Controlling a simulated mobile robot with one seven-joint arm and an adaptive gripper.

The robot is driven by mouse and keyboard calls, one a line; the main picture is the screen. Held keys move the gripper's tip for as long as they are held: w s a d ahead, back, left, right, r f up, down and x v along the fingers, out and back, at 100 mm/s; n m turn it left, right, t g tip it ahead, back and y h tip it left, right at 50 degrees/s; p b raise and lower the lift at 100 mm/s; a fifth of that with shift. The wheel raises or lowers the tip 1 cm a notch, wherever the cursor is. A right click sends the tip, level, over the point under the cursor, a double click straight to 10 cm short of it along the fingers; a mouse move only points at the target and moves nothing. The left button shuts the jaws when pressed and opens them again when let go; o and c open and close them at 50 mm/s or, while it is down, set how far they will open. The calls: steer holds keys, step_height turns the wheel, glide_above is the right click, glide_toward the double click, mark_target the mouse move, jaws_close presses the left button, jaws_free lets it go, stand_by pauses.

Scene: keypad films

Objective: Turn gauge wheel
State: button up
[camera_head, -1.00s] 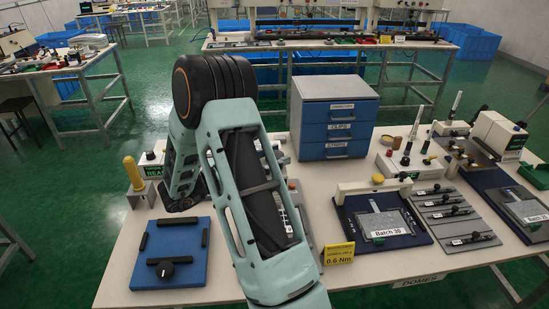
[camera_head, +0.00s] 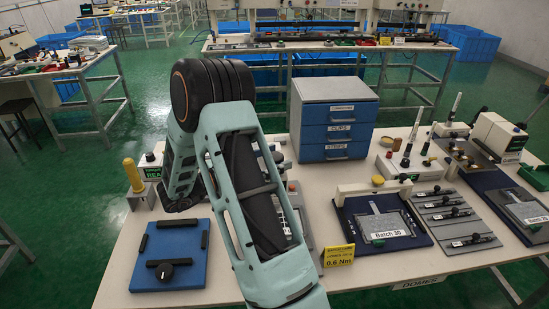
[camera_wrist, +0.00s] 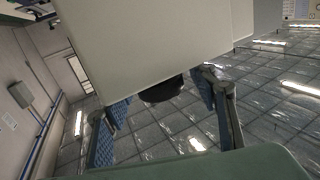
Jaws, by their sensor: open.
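In the wrist view a dark round part (camera_wrist: 163,90), which looks like a wheel or knob, shows below the edge of a large pale housing (camera_wrist: 150,42). My gripper (camera_wrist: 161,101) is open, with one blue ridged finger on each side of this part. There is a visible gap on both sides; whether either finger touches it I cannot tell. In the head view my arm hides the gripper and the dark part. No label naming a gauge wheel is readable.
On the bench a blue board with a black knob (camera_head: 167,271) lies at the left. A yellow-topped post (camera_head: 132,175) stands behind it. A blue drawer cabinet (camera_head: 336,122) stands behind and right of my arm. A yellow card (camera_head: 339,256) and Batch 30 tray (camera_head: 434,232) are to the right.

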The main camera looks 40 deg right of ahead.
steer(key=w+a, duration=0.1)
steer(key=a, duration=1.1)
steer(key=shift+w, duration=0.2)
steer(key=shift+d, duration=0.1)
